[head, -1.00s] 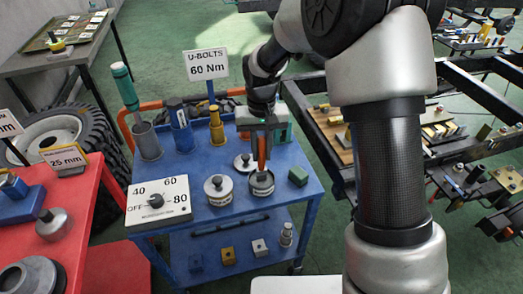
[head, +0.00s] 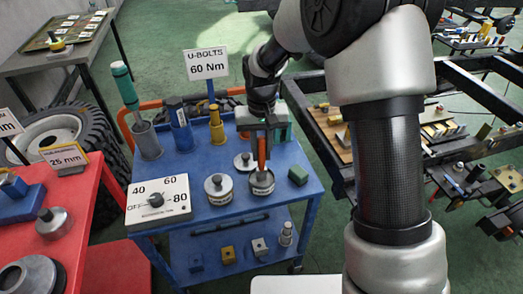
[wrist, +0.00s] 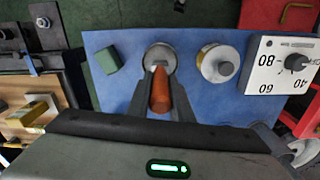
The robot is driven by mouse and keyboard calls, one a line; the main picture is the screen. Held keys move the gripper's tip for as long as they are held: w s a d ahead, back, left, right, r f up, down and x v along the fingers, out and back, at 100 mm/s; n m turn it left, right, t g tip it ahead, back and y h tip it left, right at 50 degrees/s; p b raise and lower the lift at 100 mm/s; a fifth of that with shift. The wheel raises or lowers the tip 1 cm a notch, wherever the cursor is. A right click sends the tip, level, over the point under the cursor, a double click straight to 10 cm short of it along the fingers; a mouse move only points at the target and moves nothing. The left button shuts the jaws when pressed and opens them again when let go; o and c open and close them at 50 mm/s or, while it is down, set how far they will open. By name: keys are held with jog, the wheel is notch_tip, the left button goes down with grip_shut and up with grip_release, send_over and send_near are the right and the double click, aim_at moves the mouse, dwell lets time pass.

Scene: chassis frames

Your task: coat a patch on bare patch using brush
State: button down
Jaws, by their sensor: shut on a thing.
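My gripper (head: 262,147) is shut on the brush, whose orange handle (head: 262,156) stands upright between the fingers. The handle also shows between the dark fingers in the wrist view (wrist: 160,95). The brush is over a small open grey pot (head: 262,188) on the blue cart, with its lower end at or inside the pot's mouth. The pot also shows in the wrist view (wrist: 158,50). The bristles are hidden, and I cannot tell whether they touch the contents. I cannot make out the bare patch in either view.
The blue cart (head: 225,158) also bears a lidded tin (head: 218,188), a green block (head: 298,175), a dial box (head: 158,200) and upright tools behind. A dark chassis frame (head: 470,90) stands right. A red table (head: 85,210) stands left.

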aim_at(261, 137)
jog(key=shift+r+p, duration=2.5)
jog(key=shift+r, duration=0.95)
